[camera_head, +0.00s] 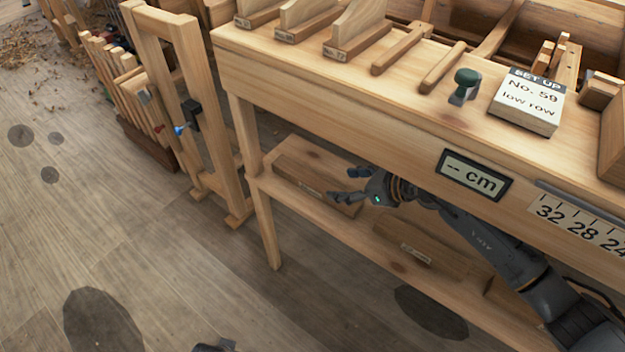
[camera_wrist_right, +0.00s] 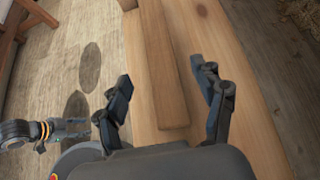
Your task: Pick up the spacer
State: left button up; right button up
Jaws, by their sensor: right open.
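The spacer cannot be named for certain, as labels on the lower-shelf blocks are too small to read. One long wooden block (camera_head: 300,176) lies at the shelf's left end, another (camera_head: 425,243) farther right. My right gripper (camera_head: 340,186) is open and empty at the left block's front side, partly covering it. In the right wrist view, a long wooden block (camera_wrist_right: 160,65) lies between the open fingers (camera_wrist_right: 161,82) in the picture; contact is not visible. My left gripper (camera_wrist_right: 75,127) shows at the left edge of that view, its opening unclear.
The bench top (camera_head: 390,95) overhangs the lower shelf (camera_head: 345,232). It carries a sign (camera_head: 527,103) reading "SET UP No. 59 low row" and a green-knobbed tool (camera_head: 463,85). A display (camera_head: 473,175) reads "-- cm". A wooden frame (camera_head: 184,100) stands left; floor in front is clear.

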aim_at(316, 180)
jog(key=x, duration=0.4)
jog(key=shift+w+a+f, duration=0.2)
jog(key=b+x, duration=0.1)
jog(key=x, duration=0.4)
jog(key=shift+w+a+r+b, duration=0.1)
jog(key=shift+w+a+b, duration=0.05)
jog(key=shift+a+b, duration=0.15)
jog(key=shift+a, duration=0.1)
grip_shut()
pick_arm(q)
notch_tip(316, 180, up, 6)
jog(key=w, duration=0.2)
jog(key=shift+w, duration=0.15)
pick_arm(e)
jog(key=shift+r, duration=0.1)
